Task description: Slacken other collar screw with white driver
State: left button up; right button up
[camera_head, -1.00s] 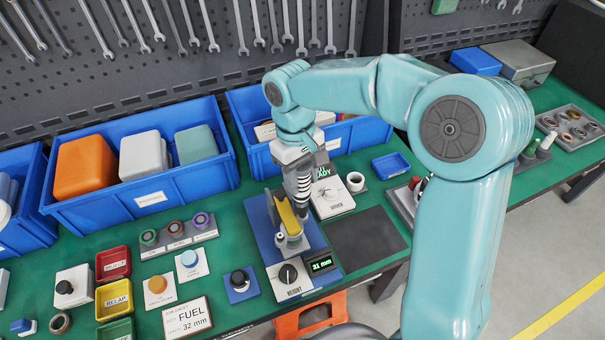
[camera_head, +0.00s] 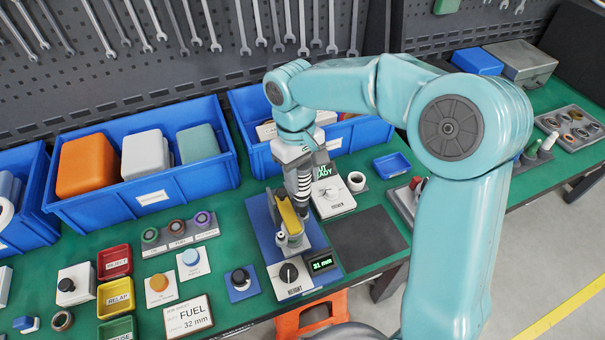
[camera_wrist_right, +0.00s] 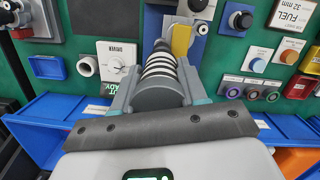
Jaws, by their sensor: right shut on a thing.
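My right gripper (camera_head: 303,172) is shut on a driver (camera_head: 304,190) with a dark, white-ringed body. The wrist view shows the ringed driver (camera_wrist_right: 160,75) between the two grey jaws (camera_wrist_right: 160,98). The driver points down at a test fixture on a blue base (camera_head: 264,236), beside a yellow part (camera_head: 288,214). A small grey metal cylinder (camera_head: 294,240) stands at the yellow part's near end. The collar screws are too small or hidden to make out, so I cannot tell whether the driver tip touches one. My left gripper is not in view.
A weight knob box (camera_head: 290,276) and a display reading 31 mm (camera_head: 321,264) sit in front of the fixture. A white driver box (camera_head: 333,197) stands to its right. Blue bins (camera_head: 150,196) line the back. A dark mat (camera_head: 367,238) lies clear at right.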

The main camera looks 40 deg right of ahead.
jog(key=shift+s+d, duration=0.1)
jog(key=shift+s, duration=0.1)
jog(key=shift+w+f, duration=0.2)
jog(key=shift+s+f+b, duration=0.1)
jog(key=shift+s+b, duration=0.05)
jog(key=shift+b, duration=0.15)
jog(key=shift+f, duration=0.35)
jog(key=shift+f+b, duration=0.2)
jog(key=shift+b, duration=0.2)
jog(key=shift+f, duration=0.1)
